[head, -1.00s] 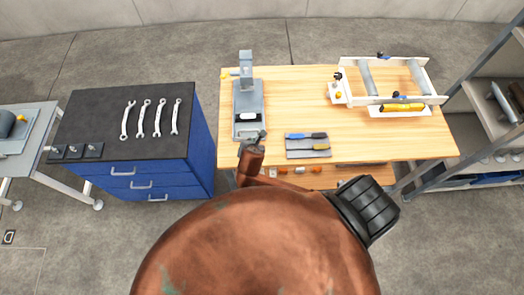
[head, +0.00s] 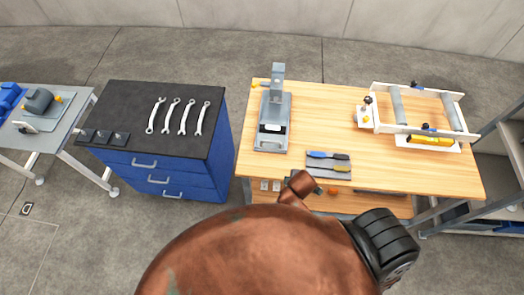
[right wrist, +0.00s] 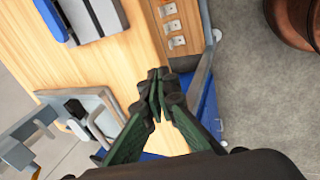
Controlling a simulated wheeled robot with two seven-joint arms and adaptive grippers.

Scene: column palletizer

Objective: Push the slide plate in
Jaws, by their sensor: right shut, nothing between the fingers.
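The grey press (head: 274,108) stands at the left end of the wooden table. Its slide plate (head: 270,142) shows at the front of the press base, with a white piece behind it; I cannot tell how far in it sits. In the right wrist view the press (right wrist: 36,130) and the slotted slide plate (right wrist: 104,118) are at the lower left. My right gripper (right wrist: 157,78) is shut and empty, beside the plate and apart from it, over the table's front edge. In the head view my brown arm mostly hides it. My left gripper is in no view.
A grey tray with blue and yellow tools (head: 329,166) lies right of the press. A white roller frame (head: 420,110) is at the table's right. A blue cabinet (head: 165,170) with wrenches on top stands left. Bare wood (head: 330,110) lies between press and roller frame.

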